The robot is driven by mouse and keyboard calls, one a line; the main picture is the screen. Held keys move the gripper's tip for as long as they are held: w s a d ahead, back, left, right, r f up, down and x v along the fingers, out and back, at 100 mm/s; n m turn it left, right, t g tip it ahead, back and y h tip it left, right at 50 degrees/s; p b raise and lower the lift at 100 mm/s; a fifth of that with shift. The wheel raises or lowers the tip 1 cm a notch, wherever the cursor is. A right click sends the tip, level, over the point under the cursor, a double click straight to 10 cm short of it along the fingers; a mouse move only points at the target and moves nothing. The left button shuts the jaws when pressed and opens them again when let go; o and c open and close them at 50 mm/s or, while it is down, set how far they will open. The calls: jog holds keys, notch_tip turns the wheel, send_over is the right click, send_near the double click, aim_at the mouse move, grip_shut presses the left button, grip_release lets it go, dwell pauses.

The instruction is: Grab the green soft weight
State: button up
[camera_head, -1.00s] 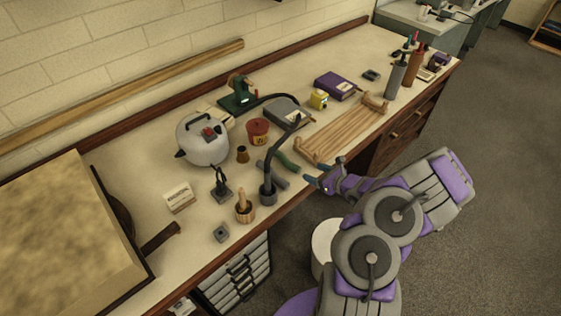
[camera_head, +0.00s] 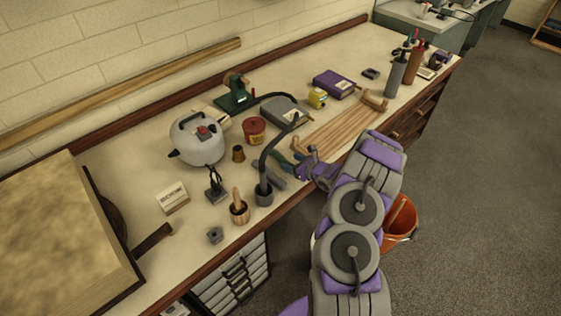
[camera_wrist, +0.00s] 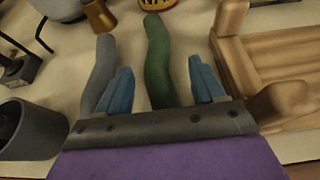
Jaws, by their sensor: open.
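The green soft weight (camera_wrist: 158,55) is a long, slightly bent dark green roll lying on the bench, seen in the wrist view. My gripper (camera_wrist: 160,70) is open, with one blue finger on each side of the green weight. The near end of the weight runs down to the gripper's palm edge and is hidden there. I cannot tell whether the fingers touch it. In the head view a bit of the green weight (camera_head: 279,156) shows beside my gripper (camera_head: 298,166), at the bench's front edge.
A grey soft weight (camera_wrist: 102,65) lies just left of the left finger. A wooden rack (camera_wrist: 285,45) stands close on the right. A dark grey cylindrical base (camera_wrist: 32,128) with a bent arm is at the left. An orange bucket (camera_head: 401,218) stands on the floor.

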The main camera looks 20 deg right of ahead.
aim_at(284, 160)
jog(key=shift+w+f, duration=0.3)
jog(key=shift+w, duration=0.2)
jog(key=shift+w+f, duration=0.25)
jog(key=shift+w, duration=0.2)
jog(key=shift+w+a, duration=0.2)
jog(key=shift+a+r, duration=0.15)
jog(key=shift+a, duration=0.6)
jog(key=shift+d, duration=0.15)
jog(key=c, duration=0.3)
jog(key=shift+d, duration=0.55)
jog(key=c, duration=0.5)
jog(key=shift+a, duration=0.4)
grip_shut()
